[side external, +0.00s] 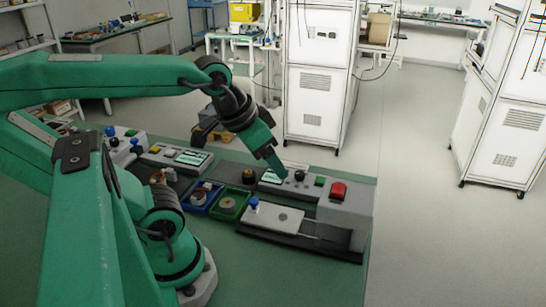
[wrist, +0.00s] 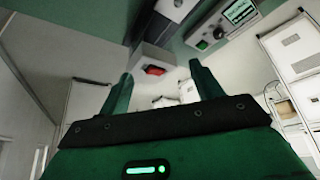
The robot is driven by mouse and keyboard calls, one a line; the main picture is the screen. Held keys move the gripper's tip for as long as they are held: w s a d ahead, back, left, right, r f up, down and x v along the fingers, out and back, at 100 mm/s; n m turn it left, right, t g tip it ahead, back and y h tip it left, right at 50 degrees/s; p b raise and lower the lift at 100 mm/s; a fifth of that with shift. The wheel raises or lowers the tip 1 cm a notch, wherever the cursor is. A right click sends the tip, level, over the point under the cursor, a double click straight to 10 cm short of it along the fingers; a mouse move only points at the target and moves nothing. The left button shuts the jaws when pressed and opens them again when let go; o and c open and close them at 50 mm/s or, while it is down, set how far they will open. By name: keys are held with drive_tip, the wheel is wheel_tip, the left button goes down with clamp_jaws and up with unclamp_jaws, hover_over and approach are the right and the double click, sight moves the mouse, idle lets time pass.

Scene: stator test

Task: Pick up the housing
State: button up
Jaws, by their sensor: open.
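No part in view can be surely named as the housing. A round pale grey part (side external: 228,204) lies in the green tray (side external: 241,196), and small parts lie in the blue tray (side external: 198,209) to its left. My gripper (side external: 277,167) is above the back of the bench, over the grey control panel and right of the trays. In the wrist view my gripper (wrist: 163,82) has its two green fingers apart with nothing between them. The trays do not show in the wrist view.
A grey test unit with a red button (side external: 338,190) stands on the right end of the bench; the button also shows in the wrist view (wrist: 154,71). A pale plate (side external: 275,217) with a blue knob (side external: 254,203) lies in front. The green bench top (side external: 290,275) is clear at the front.

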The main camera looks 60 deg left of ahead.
drive_tip(key=n, duration=0.1)
drive_tip(key=n+g, duration=0.5)
drive_tip(key=n, duration=2.8)
hover_over(249, 171)
drive_tip(key=f, duration=1)
drive_tip(key=d+f, duration=0.1)
drive_tip(key=f, duration=0.4)
drive_tip(key=shift+w+f, duration=0.1)
drive_tip(key=shift+f, duration=0.05)
drive_tip(key=shift+a+f+n+g, duration=0.3)
drive_tip(key=shift+a+f+n, duration=0.05)
drive_tip(key=shift+a+n, duration=0.1)
drive_tip(key=shift+f, duration=1.3)
drive_tip(key=shift+s+f, duration=0.2)
drive_tip(key=shift+f, duration=2.4)
